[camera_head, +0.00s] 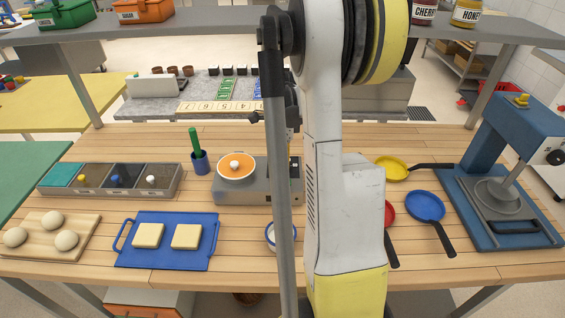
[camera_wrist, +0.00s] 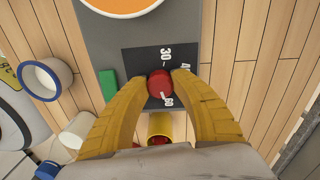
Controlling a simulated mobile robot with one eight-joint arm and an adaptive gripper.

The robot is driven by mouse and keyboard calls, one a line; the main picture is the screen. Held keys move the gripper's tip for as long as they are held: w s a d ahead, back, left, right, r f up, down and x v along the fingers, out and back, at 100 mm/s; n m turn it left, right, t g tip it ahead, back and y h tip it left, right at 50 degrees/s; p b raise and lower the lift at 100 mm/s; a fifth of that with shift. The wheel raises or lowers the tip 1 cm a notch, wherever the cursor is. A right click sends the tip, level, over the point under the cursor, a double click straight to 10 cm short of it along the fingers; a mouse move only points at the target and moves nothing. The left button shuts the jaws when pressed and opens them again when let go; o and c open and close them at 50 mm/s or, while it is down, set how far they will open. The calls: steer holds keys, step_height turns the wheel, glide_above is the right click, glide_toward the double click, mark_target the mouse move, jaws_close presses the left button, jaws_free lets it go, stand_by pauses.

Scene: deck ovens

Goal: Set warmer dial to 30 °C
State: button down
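The warmer (camera_head: 230,190) is a grey box on the wooden table, with an orange-filled bowl (camera_head: 236,170) on top. In the wrist view, its dial is a red round knob (camera_wrist: 160,84) on a dark panel (camera_wrist: 133,62). A white 30 stands above the knob, a partly hidden number at upper right, and another number just below it. In the head view, my arm hides the gripper and part of the warmer.
A blue tray (camera_head: 165,255) holds two pale slabs. Yellow (camera_head: 391,168) and blue (camera_head: 425,206) pans and a blue press (camera_head: 515,160) are at right. A shelf (camera_head: 200,28) spans above the back.

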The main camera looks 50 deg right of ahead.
steer(key=shift+n, duration=0.4)
steer(key=n, duration=0.6)
steer(key=shift+n, duration=0.3)
steer(key=n, duration=0.7)
steer(key=shift+s+p, duration=0.1)
steer(key=shift+p, duration=0.2)
steer(key=n, duration=0.8)
steer(key=shift+h, duration=0.3)
steer(key=n, duration=0.4)
steer(key=shift+s+n, duration=0.1)
steer(key=shift+n, duration=1.8)
